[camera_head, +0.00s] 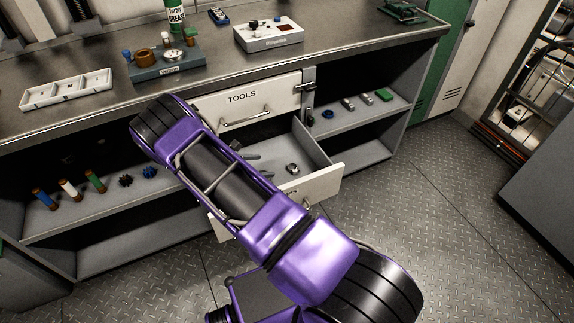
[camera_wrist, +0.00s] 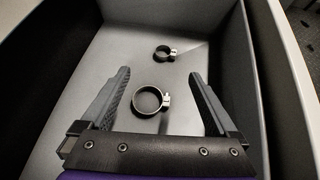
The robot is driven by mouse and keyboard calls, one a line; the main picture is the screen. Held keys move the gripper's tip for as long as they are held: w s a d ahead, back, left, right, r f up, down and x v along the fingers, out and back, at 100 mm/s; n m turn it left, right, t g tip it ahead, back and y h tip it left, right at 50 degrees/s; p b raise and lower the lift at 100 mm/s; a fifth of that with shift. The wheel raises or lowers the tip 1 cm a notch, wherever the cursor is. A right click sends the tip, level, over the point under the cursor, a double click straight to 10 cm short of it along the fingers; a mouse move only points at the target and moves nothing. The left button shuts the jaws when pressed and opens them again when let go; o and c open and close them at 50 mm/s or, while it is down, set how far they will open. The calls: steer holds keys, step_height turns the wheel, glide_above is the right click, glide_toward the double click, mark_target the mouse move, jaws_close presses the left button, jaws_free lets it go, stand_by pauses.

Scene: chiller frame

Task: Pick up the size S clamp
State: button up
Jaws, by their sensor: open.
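Two ring-shaped metal clamps lie in the open drawer. In the wrist view, the smaller clamp (camera_wrist: 163,53) is farther up, a little right of centre. It looks like the size S one, though I read no size mark. The larger clamp (camera_wrist: 148,101) is nearer and shows between my fingers. My gripper (camera_wrist: 160,73) is open and empty, pointing into the drawer, with a finger on each side of the larger ring. In the head view one clamp (camera_head: 292,168) shows in the drawer; my arm hides most of the gripper.
The drawer (camera_head: 320,183) has raised walls close around the gripper. A closed TOOLS drawer (camera_head: 243,108) sits just above it. Shelves on both sides hold small parts. The worktop (camera_head: 120,72) above carries a white tray (camera_head: 66,90) and devices.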

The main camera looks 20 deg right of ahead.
steer(key=shift+s+d+f+n, duration=0.2)
steer(key=shift+f, duration=0.45)
steer(key=shift+s+d+f+n, duration=0.15)
steer(key=shift+d+f+n, duration=0.05)
steer(key=shift+f, duration=0.4)
glide_toward(296, 167)
steer(key=shift+f, duration=0.35)
steer(key=x, duration=0.5)
steer(key=shift+s+d+r+b, duration=0.15)
steer(key=shift+s+d+b, duration=0.05)
steer(key=shift+d+b, duration=0.2)
steer(key=shift+r, duration=0.1)
steer(key=c, duration=1.4)
